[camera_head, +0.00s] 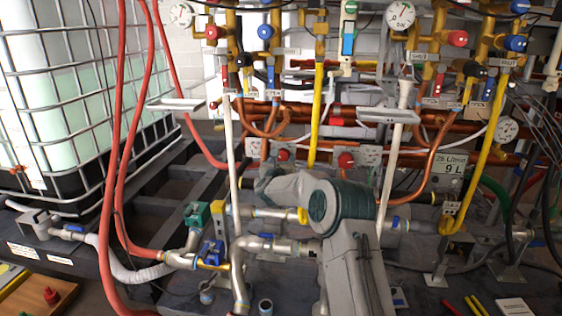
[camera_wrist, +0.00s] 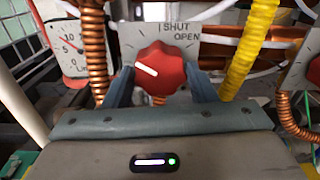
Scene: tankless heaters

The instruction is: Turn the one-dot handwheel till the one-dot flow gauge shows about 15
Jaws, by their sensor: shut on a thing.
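A red handwheel (camera_wrist: 160,72) with a white pointer line sits on a plate marked SHUT and OPEN in the wrist view. Its line points to the upper left, away from both words. My gripper (camera_wrist: 160,80) is shut on this wheel, one finger at each side. A white flow gauge (camera_wrist: 73,48) stands left of the wheel, partly cut by a copper coil. Its scale shows 0, 5 and 10; I cannot read the needle surely. No dot marks are clear. In the head view the handwheel (camera_head: 283,155) shows just above my arm's end.
A second red handwheel (camera_head: 346,160) is to the right, past a yellow hose (camera_wrist: 250,48). White upright tubes and copper pipes crowd the space around my arm. A caged tank (camera_head: 60,100) with red hoses stands at left.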

